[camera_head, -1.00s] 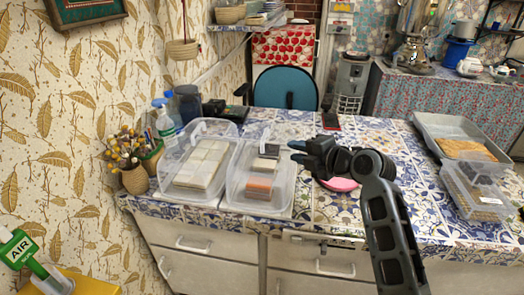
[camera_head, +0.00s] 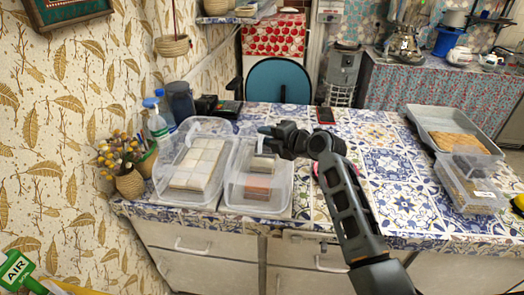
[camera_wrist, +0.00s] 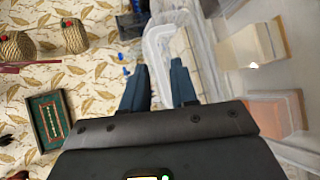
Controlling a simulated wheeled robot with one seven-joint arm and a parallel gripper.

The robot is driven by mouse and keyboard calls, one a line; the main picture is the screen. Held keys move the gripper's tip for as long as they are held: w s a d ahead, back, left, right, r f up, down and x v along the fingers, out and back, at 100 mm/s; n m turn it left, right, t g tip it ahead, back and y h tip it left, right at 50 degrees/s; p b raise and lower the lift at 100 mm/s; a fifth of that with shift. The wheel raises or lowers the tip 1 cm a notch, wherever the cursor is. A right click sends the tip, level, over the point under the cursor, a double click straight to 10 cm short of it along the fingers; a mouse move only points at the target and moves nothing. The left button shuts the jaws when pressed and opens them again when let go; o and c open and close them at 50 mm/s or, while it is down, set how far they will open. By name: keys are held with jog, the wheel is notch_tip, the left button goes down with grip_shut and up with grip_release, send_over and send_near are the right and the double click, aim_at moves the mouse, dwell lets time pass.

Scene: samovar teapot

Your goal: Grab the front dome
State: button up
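Two clear plastic domes stand side by side on the tiled counter in the head view. The left dome (camera_head: 167,163) covers pale blocks. The right dome (camera_head: 234,184) covers brown and reddish blocks. I cannot tell for sure which is the front one. My gripper (camera_head: 266,133) is over the far upper part of the right dome, and covers where its handle would show. In the wrist view my gripper (camera_wrist: 157,66) has its two fingers apart with nothing clearly between them. A clear dome (camera_wrist: 160,45) lies beyond the fingertips. Contact cannot be told.
A woven vase of dried flowers (camera_head: 130,184), bottles (camera_head: 180,100) and the leaf-patterned wall (camera_head: 60,150) are on the left. A metal tray (camera_head: 425,120) and a clear box (camera_head: 450,185) are at the right. The counter (camera_head: 395,165) between is mostly clear. A blue chair (camera_head: 277,82) stands behind.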

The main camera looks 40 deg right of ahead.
grip_shut()
jog(key=shift+f, duration=0.1)
dwell(1.4)
